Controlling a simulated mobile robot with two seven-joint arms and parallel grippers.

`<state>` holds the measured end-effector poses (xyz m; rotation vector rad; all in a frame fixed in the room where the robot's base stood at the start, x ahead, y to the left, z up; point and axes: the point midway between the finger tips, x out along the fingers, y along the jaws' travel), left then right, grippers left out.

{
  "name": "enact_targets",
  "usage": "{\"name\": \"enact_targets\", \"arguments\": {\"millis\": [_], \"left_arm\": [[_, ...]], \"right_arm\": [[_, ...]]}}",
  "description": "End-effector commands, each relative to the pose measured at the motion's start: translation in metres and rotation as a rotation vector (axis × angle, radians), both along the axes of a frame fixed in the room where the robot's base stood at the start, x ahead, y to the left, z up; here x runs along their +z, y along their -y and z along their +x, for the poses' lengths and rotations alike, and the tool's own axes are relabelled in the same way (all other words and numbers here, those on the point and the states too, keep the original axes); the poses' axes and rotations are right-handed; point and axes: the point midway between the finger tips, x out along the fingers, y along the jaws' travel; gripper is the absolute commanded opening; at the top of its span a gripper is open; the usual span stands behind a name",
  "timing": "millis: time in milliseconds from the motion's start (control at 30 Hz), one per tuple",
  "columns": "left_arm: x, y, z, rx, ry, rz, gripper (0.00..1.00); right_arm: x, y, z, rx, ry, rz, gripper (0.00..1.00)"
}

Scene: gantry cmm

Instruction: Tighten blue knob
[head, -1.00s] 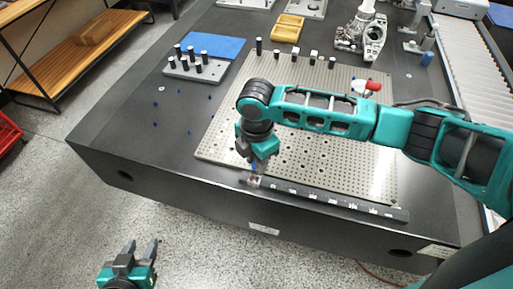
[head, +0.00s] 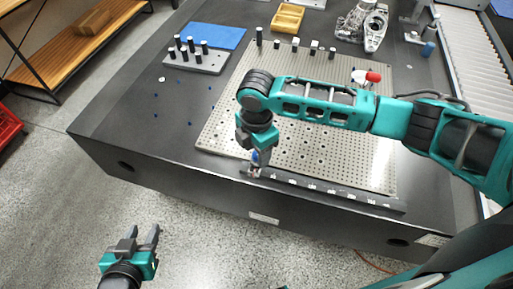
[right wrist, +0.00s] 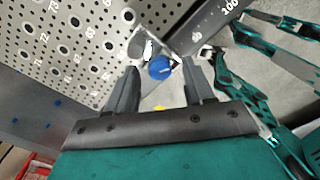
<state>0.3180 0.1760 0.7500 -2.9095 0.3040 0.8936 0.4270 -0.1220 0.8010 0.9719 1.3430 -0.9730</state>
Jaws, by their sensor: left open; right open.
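The blue knob (right wrist: 160,67) shows in the right wrist view on a small metal bracket (right wrist: 142,42) at the edge of the perforated plate. It lies between the two fingertips of my right gripper (right wrist: 163,72), with visible gaps on both sides. In the head view the blue knob (head: 255,157) is small at the plate's front left corner, partly covered by my right gripper (head: 259,154), which points down over it. My left gripper (head: 144,235) is open and empty, in front of the table over the floor.
The perforated plate (head: 330,155) lies on the dark table (head: 140,120), with a marked ruler bar (head: 340,195) along its front edge. A pin block (head: 200,62), a blue mat (head: 215,37) and a yellow tray (head: 287,18) stand behind. A red-tipped part (head: 372,77) is beyond my right arm.

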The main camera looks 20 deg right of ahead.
Motion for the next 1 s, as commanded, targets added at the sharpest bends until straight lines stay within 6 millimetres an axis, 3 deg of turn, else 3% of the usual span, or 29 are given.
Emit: {"name": "enact_targets", "arguments": {"millis": [167, 400, 600, 800, 1000], "left_arm": [[0.005, 0.0, 0.0, -0.001, 0.0, 0.001, 0.43], [0.012, 0.0, -0.001, 0.0, -0.003, 0.001, 0.43], [0.014, -0.001, -0.004, 0.0, -0.008, 0.002, 0.43], [0.015, -0.001, -0.004, 0.001, -0.009, 0.001, 0.43], [0.015, -0.001, -0.004, 0.001, -0.009, 0.002, 0.43]], "right_arm": [[0.024, 0.0, 0.001, 0.0, 0.004, 0.003, 0.53], [0.077, 0.0, 0.001, 0.001, 0.005, 0.002, 0.53], [0.112, 0.0, 0.001, 0.0, 0.004, 0.001, 0.53], [0.127, 0.0, 0.0, -0.001, 0.001, 0.001, 0.53], [0.128, 0.0, 0.0, -0.001, 0.0, 0.0, 0.53]]}}
